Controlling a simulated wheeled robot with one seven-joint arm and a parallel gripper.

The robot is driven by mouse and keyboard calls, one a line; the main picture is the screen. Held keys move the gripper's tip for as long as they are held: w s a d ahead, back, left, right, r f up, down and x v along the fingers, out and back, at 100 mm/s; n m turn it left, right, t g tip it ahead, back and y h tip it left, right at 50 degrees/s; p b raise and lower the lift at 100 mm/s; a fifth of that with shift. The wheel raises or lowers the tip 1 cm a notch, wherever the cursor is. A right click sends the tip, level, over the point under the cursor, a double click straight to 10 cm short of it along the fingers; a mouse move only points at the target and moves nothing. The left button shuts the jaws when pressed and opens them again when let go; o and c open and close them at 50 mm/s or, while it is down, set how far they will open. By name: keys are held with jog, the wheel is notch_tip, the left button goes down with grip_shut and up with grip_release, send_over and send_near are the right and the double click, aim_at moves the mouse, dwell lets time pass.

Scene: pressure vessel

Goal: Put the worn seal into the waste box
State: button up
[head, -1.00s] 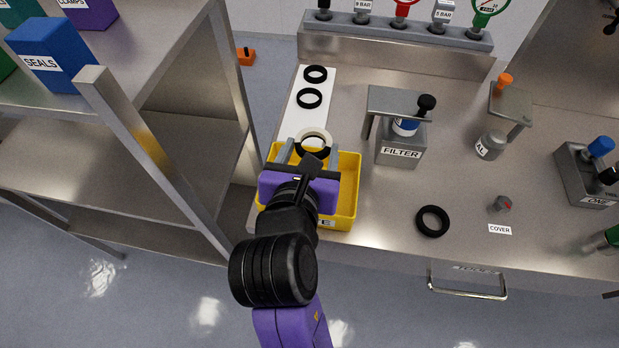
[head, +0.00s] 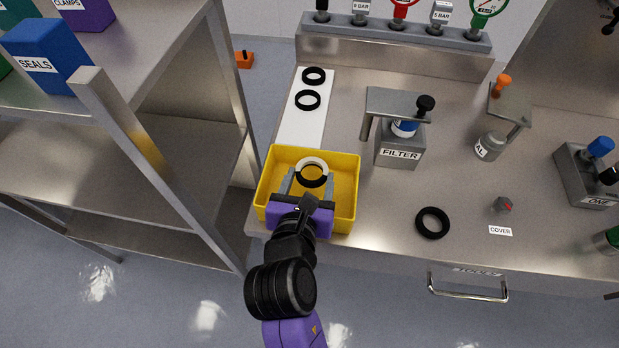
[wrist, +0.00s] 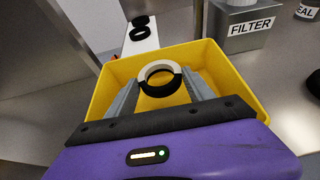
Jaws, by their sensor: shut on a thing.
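A ring-shaped seal (head: 312,161), pale on its far half and black on its near half, is between the two grey fingers of my gripper (head: 308,182). It also shows in the wrist view (wrist: 159,67), with a finger of my gripper (wrist: 162,93) on each side. My gripper is shut on this seal. The yellow box (head: 345,209) stands at the left front of the bench, and the seal is over its open inside. I cannot tell how high the seal is above the box floor. The box's label is hidden by my gripper.
Two black rings lie on a white strip (head: 303,124) behind the box. Another black ring (head: 432,222) lies on the bench to the right. The FILTER block (head: 398,154) with a bracket stands right of the box. A steel shelf (head: 165,170) is at the left.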

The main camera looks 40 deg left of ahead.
jog(key=shift+f, duration=0.45)
jog(key=shift+f, duration=0.25)
jog(key=o, duration=1.1)
jog(key=shift+f, duration=0.1)
jog(key=shift+o, duration=1.2)
jog(key=shift+s, duration=0.1)
jog(key=shift+d+f, duration=0.1)
jog(key=shift+f, duration=0.1)
jog(key=shift+r, duration=0.2)
jog(key=r+v, duration=0.1)
jog(key=v, duration=1.1)
jog(key=shift+r, duration=0.3)
